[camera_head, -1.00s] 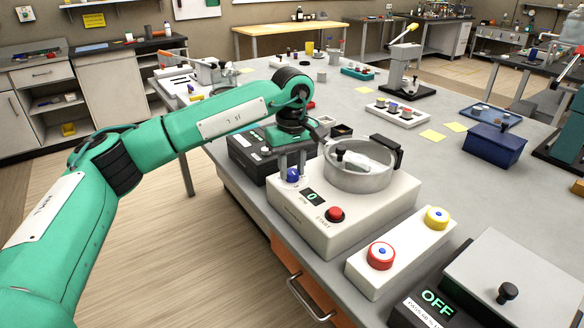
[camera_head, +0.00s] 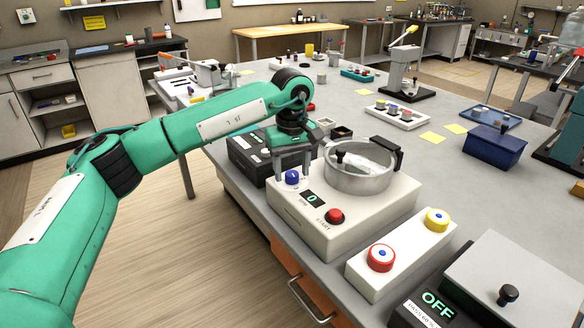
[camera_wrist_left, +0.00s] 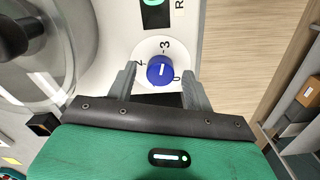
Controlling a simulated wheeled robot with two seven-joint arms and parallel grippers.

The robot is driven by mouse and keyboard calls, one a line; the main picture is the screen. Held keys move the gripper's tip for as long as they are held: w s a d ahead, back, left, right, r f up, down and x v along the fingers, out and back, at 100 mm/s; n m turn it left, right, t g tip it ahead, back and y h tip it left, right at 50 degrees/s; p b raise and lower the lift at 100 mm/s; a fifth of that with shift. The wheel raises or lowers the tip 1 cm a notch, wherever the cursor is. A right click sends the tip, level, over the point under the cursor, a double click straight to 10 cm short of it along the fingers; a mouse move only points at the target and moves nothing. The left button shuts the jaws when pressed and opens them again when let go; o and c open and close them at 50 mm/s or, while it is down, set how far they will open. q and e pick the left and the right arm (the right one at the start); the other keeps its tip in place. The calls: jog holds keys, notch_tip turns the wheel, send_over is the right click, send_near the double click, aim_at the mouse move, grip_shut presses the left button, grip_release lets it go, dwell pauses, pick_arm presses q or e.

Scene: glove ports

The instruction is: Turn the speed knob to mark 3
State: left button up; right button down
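The blue speed knob (camera_head: 292,177) sits at the left corner of the white stirrer-like unit (camera_head: 330,246); its small display (camera_head: 312,198) reads 0. In the left wrist view the knob (camera_wrist_left: 161,70) sits on a white dial with printed marks, 3 above it and 0 below right. It carries a short white pointer line, whose exact aim I cannot tell. My left gripper (camera_head: 292,163) is open by the knob, with one finger on each side and visible gaps in the wrist view (camera_wrist_left: 159,88). My right gripper is not in view.
A black box (camera_head: 250,158) is close on the left. A red START button (camera_head: 334,216) is nearby. A box with red and yellow buttons (camera_head: 400,256) stands to the right.

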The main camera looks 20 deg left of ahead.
aim_at(292, 173)
pick_arm(q)
notch_tip(292, 173, up, 14)
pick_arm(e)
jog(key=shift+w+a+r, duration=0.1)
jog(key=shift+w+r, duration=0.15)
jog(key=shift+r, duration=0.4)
pick_arm(q)
jog(key=shift+f, duration=0.15)
